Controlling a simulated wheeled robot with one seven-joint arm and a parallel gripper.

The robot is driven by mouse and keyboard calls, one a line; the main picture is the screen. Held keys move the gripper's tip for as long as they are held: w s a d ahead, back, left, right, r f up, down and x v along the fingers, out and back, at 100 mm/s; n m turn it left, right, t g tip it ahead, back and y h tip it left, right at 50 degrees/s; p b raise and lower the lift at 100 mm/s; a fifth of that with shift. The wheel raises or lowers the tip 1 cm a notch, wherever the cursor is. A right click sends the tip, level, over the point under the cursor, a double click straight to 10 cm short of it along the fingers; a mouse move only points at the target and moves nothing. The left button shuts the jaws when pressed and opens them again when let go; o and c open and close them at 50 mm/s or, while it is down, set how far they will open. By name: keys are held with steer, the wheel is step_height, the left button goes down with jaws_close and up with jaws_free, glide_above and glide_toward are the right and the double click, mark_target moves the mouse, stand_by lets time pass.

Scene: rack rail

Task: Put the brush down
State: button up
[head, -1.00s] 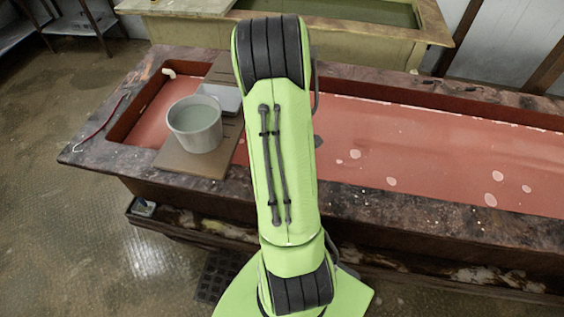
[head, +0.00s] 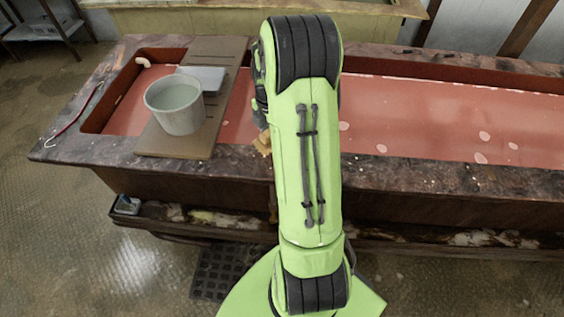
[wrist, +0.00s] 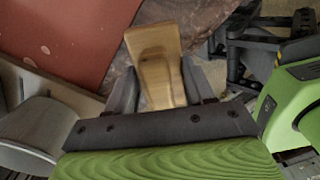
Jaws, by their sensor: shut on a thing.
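My gripper (wrist: 158,88) is shut on the wooden brush (wrist: 154,62), whose tan body shows between the two dark fingers in the wrist view. Its bristles cannot be made out. In the head view only a small tan piece of the brush (head: 263,143) shows at the left edge of my arm, over the near rim of the red-lined tank (head: 360,172). My arm hides most of the gripper there. The height of the brush above the rim cannot be told.
A brown board (head: 172,148) lies across the tank's left end. A grey bucket (head: 175,106) and a light grey tray (head: 205,78) are on it. The bucket also shows at left in the wrist view (wrist: 35,128). The near rim right of my arm looks clear.

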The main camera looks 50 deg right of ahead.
step_height(320, 180, down, 7)
steer(key=shift+r, duration=0.15)
steer(key=shift+w+f, duration=0.15)
steer(key=shift+f, duration=0.25)
steer(key=shift+f+b, duration=0.2)
steer(key=shift+b, duration=0.15)
steer(key=o, duration=0.9)
steer(key=shift+o, duration=0.2)
steer(key=shift+r, duration=0.1)
